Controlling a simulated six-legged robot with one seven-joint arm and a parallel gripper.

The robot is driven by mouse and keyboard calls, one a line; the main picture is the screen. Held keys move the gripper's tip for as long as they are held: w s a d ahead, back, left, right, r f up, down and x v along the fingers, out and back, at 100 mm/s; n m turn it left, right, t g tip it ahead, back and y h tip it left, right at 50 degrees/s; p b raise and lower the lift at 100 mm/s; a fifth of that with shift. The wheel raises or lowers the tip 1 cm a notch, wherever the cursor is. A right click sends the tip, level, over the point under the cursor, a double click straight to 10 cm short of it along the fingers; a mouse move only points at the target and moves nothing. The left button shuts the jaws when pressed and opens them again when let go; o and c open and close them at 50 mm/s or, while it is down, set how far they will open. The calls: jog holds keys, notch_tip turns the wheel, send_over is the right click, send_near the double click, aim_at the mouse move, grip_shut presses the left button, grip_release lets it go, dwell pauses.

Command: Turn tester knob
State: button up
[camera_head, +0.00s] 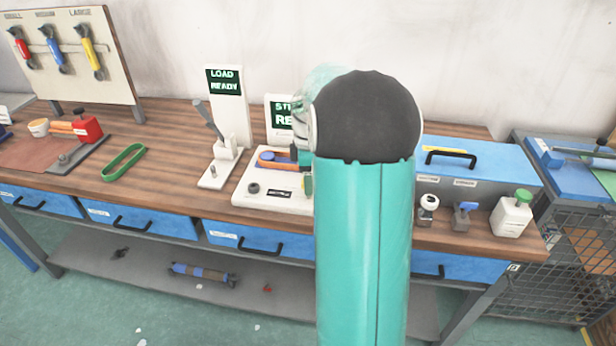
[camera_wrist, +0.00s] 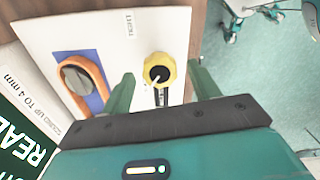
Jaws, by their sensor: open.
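The tester in the head view has a white base (camera_head: 270,205) with a screen (camera_head: 281,112) behind it, partly covered by my arm. In the wrist view, the base (camera_wrist: 125,50) carries a yellow knob (camera_wrist: 158,70) with a dark centre and a pale pointer line. My gripper (camera_wrist: 160,72) is open, with one green finger on each side of the knob in the picture. I cannot tell whether the fingers touch the knob. My arm hides much of the gripper in the head view.
Left of the tester stands a lever device (camera_head: 220,165) with a "LOAD READY" screen. A green band (camera_head: 123,162) lies on the wooden bench. A blue case (camera_head: 480,160), small tools and a green-capped bottle (camera_head: 511,213) are at the right.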

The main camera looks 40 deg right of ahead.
notch_tip(320, 180, up, 14)
jog(key=shift+f, duration=0.25)
jog(key=shift+a, duration=0.1)
dwell(0.5)
jog(key=s+a+r+m+t+h, duration=0.1)
jog(key=s+a+r+m, duration=0.1)
jog(key=a, duration=0.6)
jog(key=s+a+r+m+t, duration=0.1)
jog(key=s+a+r+m, duration=0.15)
jog(key=a, duration=0.65)
jog(key=s+a+f+m+t+y, duration=0.1)
jog(key=s+a+f+m+t, duration=0.2)
jog(key=s+a, duration=0.9)
notch_tip(320, 180, down, 3)
jog(key=shift+s+a+f+m+t, duration=0.15)
jog(key=shift+a+m+t, duration=0.15)
jog(key=shift+a+m, duration=0.7)
